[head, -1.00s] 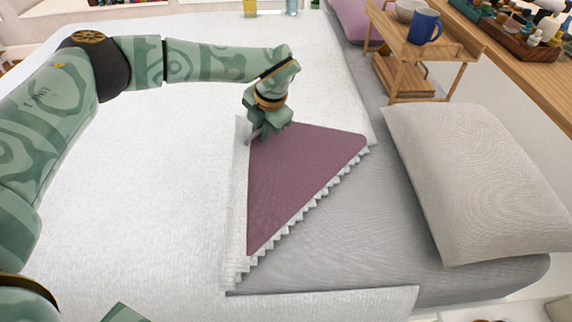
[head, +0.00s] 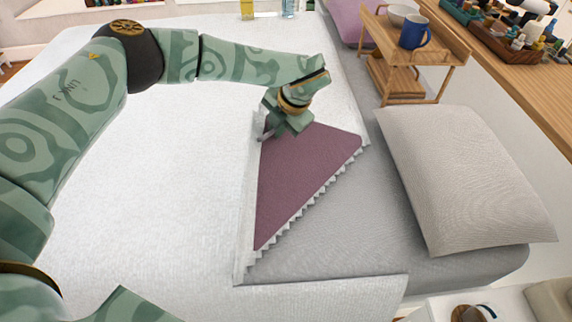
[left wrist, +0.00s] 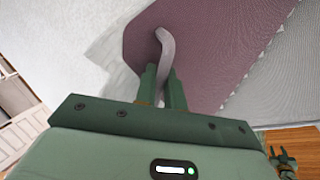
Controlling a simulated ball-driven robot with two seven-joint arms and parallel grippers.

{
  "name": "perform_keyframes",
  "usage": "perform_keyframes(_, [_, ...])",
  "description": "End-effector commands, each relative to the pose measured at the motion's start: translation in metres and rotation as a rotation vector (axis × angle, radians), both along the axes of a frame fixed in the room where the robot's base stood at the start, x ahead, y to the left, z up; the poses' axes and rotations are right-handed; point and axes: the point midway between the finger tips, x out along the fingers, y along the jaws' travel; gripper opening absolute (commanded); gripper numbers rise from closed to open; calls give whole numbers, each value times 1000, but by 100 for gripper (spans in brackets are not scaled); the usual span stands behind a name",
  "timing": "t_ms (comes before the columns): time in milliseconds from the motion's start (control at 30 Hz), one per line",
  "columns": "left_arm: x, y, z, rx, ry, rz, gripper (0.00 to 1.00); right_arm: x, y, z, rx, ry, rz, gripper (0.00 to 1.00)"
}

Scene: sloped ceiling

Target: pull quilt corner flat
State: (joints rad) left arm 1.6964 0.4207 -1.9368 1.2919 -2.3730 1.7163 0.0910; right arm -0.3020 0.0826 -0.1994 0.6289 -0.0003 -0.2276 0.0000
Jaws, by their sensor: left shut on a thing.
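The white quilt (head: 150,170) covers most of the bed. My left gripper (head: 266,134) is at the far left corner of this triangle, just above the quilt. It is shut on a bit of the quilt corner. In the left wrist view, a pale curved strip (left wrist: 167,50) runs up from between the left fingers (left wrist: 160,85) over the mauve cloth (left wrist: 205,45). A small green hand, seemingly my right gripper (left wrist: 283,160), shows at the lower right there; its jaws are unclear.
A grey pillow (head: 465,180) lies right of the fold on the grey sheet (head: 345,235). Behind it stands a small wooden stand (head: 410,75) with a blue mug (head: 414,30) and a white bowl (head: 401,13). A wooden shelf (head: 520,65) with small items runs along the right.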

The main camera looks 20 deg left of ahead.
Motion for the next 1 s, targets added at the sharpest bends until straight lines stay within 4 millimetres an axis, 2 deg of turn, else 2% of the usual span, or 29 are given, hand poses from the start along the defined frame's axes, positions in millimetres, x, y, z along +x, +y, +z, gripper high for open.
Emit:
perform_keyframes(33, [0, -6, 6, 5, -10, -9, 0, 2, 0, 5, 1, -5, 0, 36])
perform_keyframes(333, [1, -6, 6, 14, -15, -5, 0, 2, 1, 4, 0, -4, -1, 36])
perform_keyframes(600, [-6, -24, 24, 75, -40, -7, 0, 9, 2, 22, 2, -21, -1, 36])
perform_keyframes(867, [-6, -24, 23, 87, -45, 0, 0, 9, 1, 21, 2, -21, -1, 36])
perform_keyframes(1000, [-9, -31, 31, 104, -54, -1, 0, 12, 1, 29, 2, -28, -1, 36])
